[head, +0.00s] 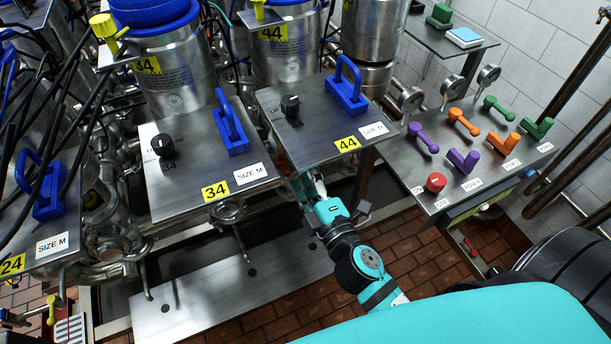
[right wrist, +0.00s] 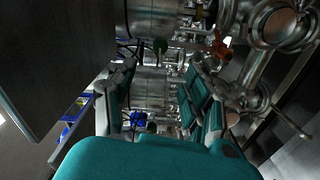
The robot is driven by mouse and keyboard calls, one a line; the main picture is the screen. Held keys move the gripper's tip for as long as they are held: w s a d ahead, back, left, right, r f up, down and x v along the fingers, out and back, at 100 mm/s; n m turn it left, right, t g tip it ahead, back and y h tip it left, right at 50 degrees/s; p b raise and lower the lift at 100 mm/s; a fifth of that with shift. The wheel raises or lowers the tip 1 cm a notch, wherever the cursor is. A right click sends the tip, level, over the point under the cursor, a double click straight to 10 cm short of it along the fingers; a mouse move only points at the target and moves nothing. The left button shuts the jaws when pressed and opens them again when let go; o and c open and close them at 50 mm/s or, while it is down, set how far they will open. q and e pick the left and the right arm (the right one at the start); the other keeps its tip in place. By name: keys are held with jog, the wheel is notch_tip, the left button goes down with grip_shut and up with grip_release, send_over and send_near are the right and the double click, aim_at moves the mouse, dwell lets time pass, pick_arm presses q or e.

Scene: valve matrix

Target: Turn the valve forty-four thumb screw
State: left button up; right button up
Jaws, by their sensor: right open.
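The valve forty-four panel (head: 325,135) is a grey metal plate with a yellow 44 label (head: 347,144), a black knob (head: 290,104) and a blue handle (head: 346,86). No part is plainly marked as the thumb screw. My right gripper (right wrist: 160,100) is open, with its two teal fingers apart and nothing clearly between them. In the head view my right arm reaches up to the near edge of the 44 panel, and its fingertips are hidden beneath it. An orange-red handle (right wrist: 218,47) shows on the pipework beyond the right finger in the right wrist view. My left gripper is not in view.
The similar 34 panel (head: 200,165) lies to the left. A side table (head: 430,195) with coloured handles stands to the right. Steel tanks and pipes crowd behind and below the panels. A dark flat plate (right wrist: 50,60) fills the left of the right wrist view.

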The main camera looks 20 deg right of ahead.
dwell(0.4)
jog(key=s+d+f+m+g+b, duration=0.1)
jog(key=s+f+m+g, duration=0.25)
jog(key=f, duration=1.35)
jog(key=s+f+m+g, duration=0.2)
jog(key=s+f+g, duration=0.3)
jog(key=f, duration=1.3)
jog(key=s+d+f+m+g, duration=0.2)
jog(key=s+f+m+g, duration=0.2)
jog(key=s+f, duration=0.6)
jog(key=s+d+f+m+g, duration=0.3)
jog(key=s+f, duration=0.7)
jog(key=s, duration=0.9)
jog(key=shift+f+m+g+h+b, duration=0.3)
jog(key=shift+f+m+g+b, duration=0.15)
jog(key=shift+m+g, duration=0.25)
